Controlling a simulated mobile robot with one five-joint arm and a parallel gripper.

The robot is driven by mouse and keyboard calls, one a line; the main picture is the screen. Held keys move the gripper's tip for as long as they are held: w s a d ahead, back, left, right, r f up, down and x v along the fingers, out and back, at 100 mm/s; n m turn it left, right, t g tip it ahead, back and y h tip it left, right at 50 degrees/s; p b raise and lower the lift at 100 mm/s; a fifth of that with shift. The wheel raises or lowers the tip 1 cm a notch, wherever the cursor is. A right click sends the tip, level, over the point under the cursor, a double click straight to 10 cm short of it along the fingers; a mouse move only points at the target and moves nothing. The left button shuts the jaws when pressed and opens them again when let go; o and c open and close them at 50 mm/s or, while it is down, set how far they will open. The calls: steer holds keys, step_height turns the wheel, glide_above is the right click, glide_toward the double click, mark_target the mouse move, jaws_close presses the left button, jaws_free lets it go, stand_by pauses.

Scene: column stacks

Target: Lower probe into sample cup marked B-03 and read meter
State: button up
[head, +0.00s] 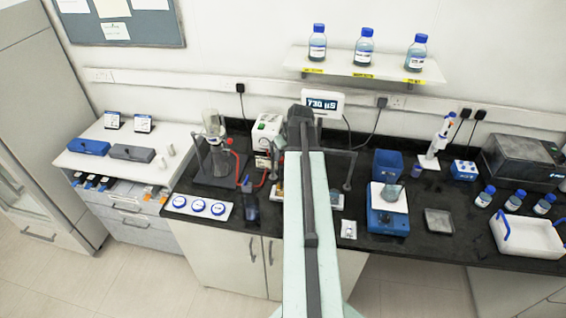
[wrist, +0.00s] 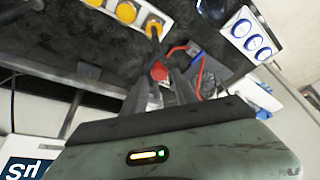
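The meter (head: 323,103) stands at the back of the bench and its display reads 730 µS. A corner of its display also shows upside down in the wrist view (wrist: 20,170). My gripper (wrist: 158,62) appears shut on a dark, thin probe (wrist: 153,40) with a red part between the fingers. The probe's tip overlaps a yellow-topped cup (wrist: 154,23) at the end of a white strip; whether it is inside I cannot tell. Other yellow cups (wrist: 126,11) sit along that strip. No cup label is readable. My arm hides the gripper and most of this area in the head view.
A white strip with blue-ringed cups (head: 200,206) lies left on the bench. A clamp stand with glassware (head: 213,145) and red tubing stand left of my arm. A blue balance (head: 387,221) with a beaker stands right, a white tray (head: 535,235) further right.

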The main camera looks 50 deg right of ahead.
steer(key=shift+b+x, duration=0.45)
steer(key=shift+x, duration=0.7)
steer(key=shift+r, duration=0.15)
jaws_close()
stand_by(0.3)
